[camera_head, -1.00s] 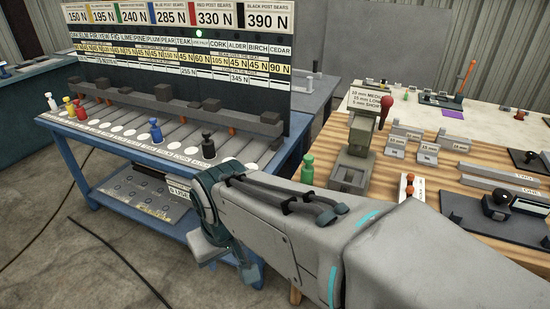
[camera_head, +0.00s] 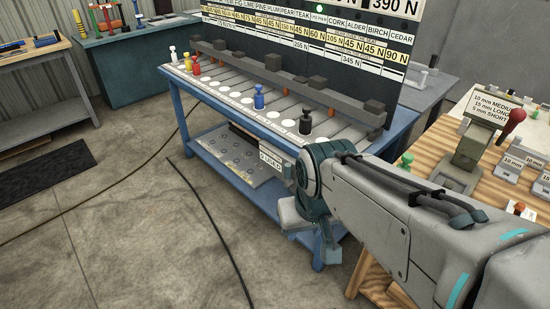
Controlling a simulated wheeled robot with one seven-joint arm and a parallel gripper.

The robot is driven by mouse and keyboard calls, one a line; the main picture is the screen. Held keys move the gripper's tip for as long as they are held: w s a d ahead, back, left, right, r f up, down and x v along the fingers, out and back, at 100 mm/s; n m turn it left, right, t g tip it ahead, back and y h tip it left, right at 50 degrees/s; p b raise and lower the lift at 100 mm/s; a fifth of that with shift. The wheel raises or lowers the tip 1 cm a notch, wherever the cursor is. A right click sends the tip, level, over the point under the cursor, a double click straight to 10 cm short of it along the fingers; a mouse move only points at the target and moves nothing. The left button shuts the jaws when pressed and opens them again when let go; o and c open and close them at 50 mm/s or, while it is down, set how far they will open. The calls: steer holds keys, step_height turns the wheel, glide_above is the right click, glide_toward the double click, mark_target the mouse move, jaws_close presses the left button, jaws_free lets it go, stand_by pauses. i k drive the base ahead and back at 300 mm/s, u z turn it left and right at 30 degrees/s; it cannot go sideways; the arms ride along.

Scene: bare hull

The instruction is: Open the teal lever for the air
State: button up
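I cannot make out a teal lever for the air in the head view. My arm (camera_head: 375,205) reaches in from the right edge and bends down at a teal-ringed joint (camera_head: 312,185) in front of the blue bench. A grey part of my arm (camera_head: 293,216) hangs below that joint. The fingers of my gripper do not show, so what they hold cannot be seen.
A blue bench (camera_head: 181,91) with coloured posts and a dark label board (camera_head: 352,52) stands in the middle. A teal bench (camera_head: 137,69) with tools is behind left. A wooden table (camera_head: 428,183) is at right. Cables (camera_head: 215,226) cross the open floor at left.

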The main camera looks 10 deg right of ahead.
mark_target(288, 166)
steer(key=z, duration=0.4)
steer(key=i, duration=1.15)
steer(key=u, duration=0.2)
